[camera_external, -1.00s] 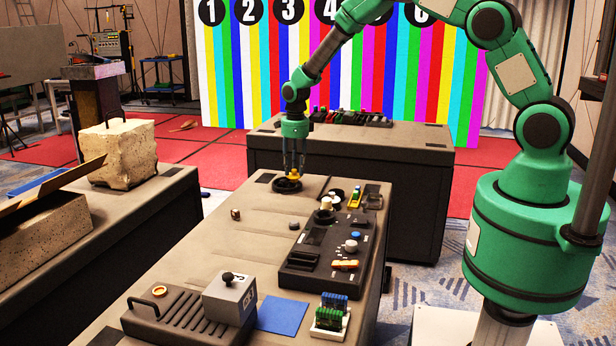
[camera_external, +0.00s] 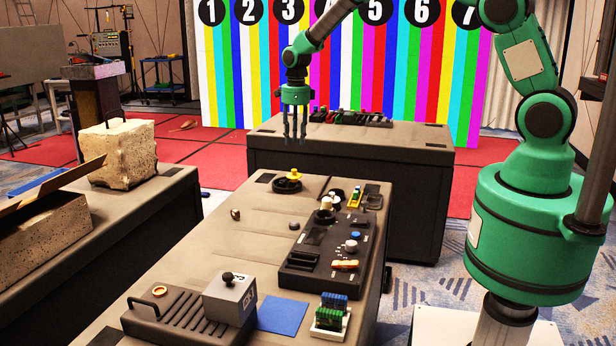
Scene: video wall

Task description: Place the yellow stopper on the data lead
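The yellow stopper (camera_external: 293,171) sits upright on the black coiled lead (camera_external: 287,185), near the far left part of the table; I take this coil to be the data lead. My gripper (camera_external: 295,138) hangs above and apart from the stopper, pointing down. Its fingers are thin and dark, with nothing seen between them. A gap seems to show between the fingers, but they are small in this view.
On the same table (camera_external: 200,252) stand a black control panel (camera_external: 299,267), a grey box with a knob (camera_external: 230,299), a slotted black unit (camera_external: 172,318), a blue sheet (camera_external: 283,315) and a green and blue connector block (camera_external: 331,314).

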